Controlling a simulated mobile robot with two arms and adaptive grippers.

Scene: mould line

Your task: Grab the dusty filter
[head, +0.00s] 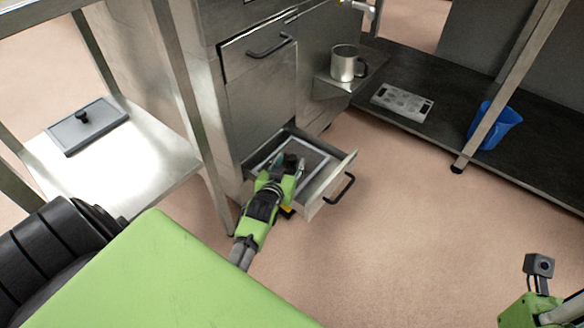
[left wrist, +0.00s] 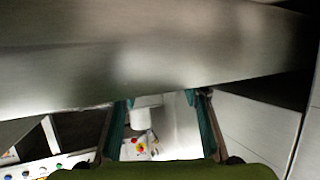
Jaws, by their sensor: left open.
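The filter (head: 314,157), a flat grey panel with a pale frame, lies in the open lower drawer (head: 320,198) of the steel cabinet in the head view. My left gripper (head: 288,165) is over the drawer and hides part of the filter. I cannot tell whether it touches it. In the left wrist view its teal fingers (left wrist: 163,112) are spread apart, with nothing clearly held between them. The filter cannot be made out for certain there; a blurred metal surface fills the top. My right gripper is out of view; only part of its arm shows at lower right.
The drawer front with its black handle (head: 340,190) sticks out over clear floor. A closed drawer (head: 258,62) is above. A mug (head: 345,62) is on a side shelf, with a metal mould (head: 401,102) and blue bucket (head: 496,125) right. A knobbed grey lid (head: 88,128) is left.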

